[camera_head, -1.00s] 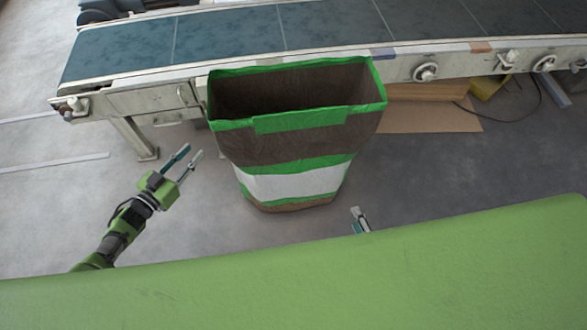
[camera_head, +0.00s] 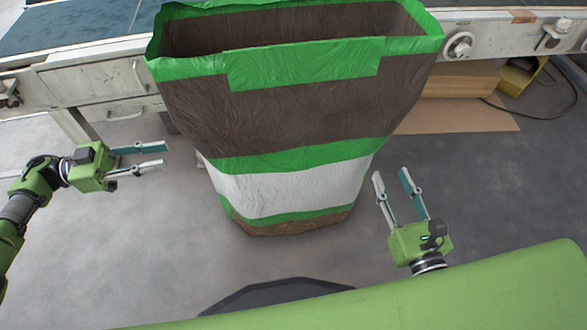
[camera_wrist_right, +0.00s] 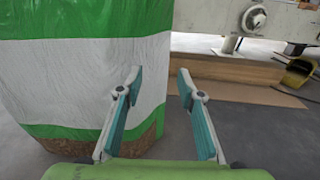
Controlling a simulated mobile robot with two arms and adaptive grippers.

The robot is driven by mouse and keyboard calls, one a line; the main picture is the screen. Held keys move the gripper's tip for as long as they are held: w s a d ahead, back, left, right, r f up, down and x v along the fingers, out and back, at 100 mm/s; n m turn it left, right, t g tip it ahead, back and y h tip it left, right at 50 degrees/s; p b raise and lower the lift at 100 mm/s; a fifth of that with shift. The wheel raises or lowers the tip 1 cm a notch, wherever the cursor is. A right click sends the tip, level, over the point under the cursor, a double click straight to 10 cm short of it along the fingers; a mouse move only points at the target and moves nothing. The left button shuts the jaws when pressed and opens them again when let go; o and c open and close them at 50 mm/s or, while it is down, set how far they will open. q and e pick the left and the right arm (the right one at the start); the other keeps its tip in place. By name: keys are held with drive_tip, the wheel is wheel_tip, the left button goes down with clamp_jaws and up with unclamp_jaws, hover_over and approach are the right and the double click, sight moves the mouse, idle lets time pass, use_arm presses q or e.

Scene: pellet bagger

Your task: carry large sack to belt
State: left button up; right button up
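The large sack (camera_head: 290,115) stands upright with its top open, brown with green and white bands, in front of the belt (camera_head: 75,25). Its lower part also fills the left of the right wrist view (camera_wrist_right: 75,75). My left gripper (camera_head: 166,155) is open and empty, to the left of the sack and apart from it. My right gripper (camera_head: 391,173) is open and empty, to the right of the sack's lower part.
The conveyor's pale side frame (camera_head: 95,83) with knobs runs behind the sack. Flat cardboard (camera_head: 455,116) and a yellow object (camera_head: 520,75) with a black cable lie under the conveyor at right. The grey floor around the sack is clear.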

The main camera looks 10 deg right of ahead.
sight(218, 146)
use_arm(q)
drive_tip(key=shift+s+a, duration=0.1)
drive_tip(key=shift+a, duration=0.05)
use_arm(e)
drive_tip(key=shift+r, duration=0.1)
use_arm(q)
drive_tip(key=shift+f, duration=0.1)
